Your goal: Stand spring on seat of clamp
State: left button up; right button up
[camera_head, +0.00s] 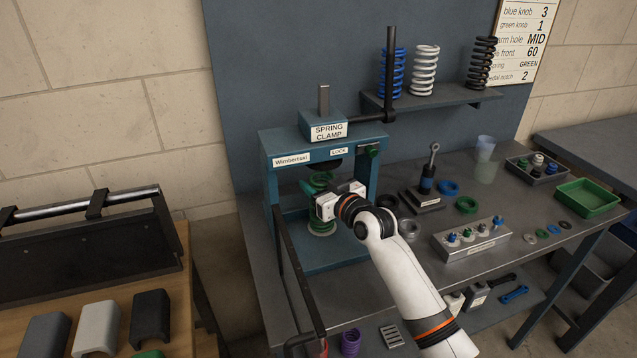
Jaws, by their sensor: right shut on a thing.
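The spring clamp (324,140) is a blue frame on the bench, with labels reading "SPRING CLAMP", "Wimbersaal" and "LOCK". A green spring (321,226) is upright inside the frame, above the lower seat area. My right gripper (318,196) is shut on the green spring from the front right. The gripper hides the spring's middle. A pale ring shows at the spring's lower end; I cannot tell whether the spring touches the seat. The dark upper plate of the clamp is above the spring. My left gripper is not in view.
A shelf (440,101) behind holds blue, white and black springs. A block with knobs (472,240), a damper on a stand (428,190), loose rings and a green tray (588,198) occupy the bench to the right. A dark lever (298,270) slants down in front of the clamp.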

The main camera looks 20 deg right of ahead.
jog(key=shift+r, duration=0.1)
jog(key=o, duration=1.2)
jog(key=shift+o, duration=0.2)
jog(key=shift+s+d, duration=0.1)
jog(key=shift+s, duration=0.2)
jog(key=f+v, duration=0.1)
jog(key=v, duration=1)
jog(key=shift+s+r+b, duration=0.2)
jog(key=shift+r+b, duration=0.2)
jog(key=shift+b, duration=0.05)
